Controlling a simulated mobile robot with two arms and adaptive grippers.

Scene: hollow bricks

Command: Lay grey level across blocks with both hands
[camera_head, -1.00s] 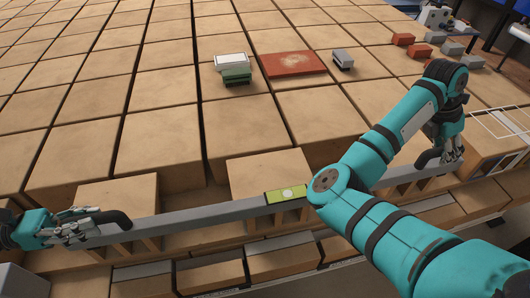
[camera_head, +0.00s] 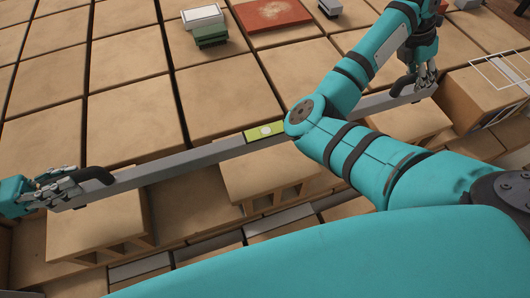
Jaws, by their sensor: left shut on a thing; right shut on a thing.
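The grey level (camera_head: 170,167) is a long bar with a yellow-green vial section (camera_head: 265,132) near its middle. It runs from the lower left to the upper right, above the near row of tan hollow blocks (camera_head: 120,222). I cannot tell whether it touches them. My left gripper (camera_head: 75,188) is shut on the level near its left end. My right gripper (camera_head: 414,90) is shut on it near its right end. My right arm hides part of the level right of the vial.
A red-brown slab (camera_head: 272,14), green and white stacked pieces (camera_head: 209,33) and a small grey block (camera_head: 330,7) lie on the tan blocks behind. A white outlined rectangle (camera_head: 505,72) marks the block at the right. Dark gaps separate the blocks.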

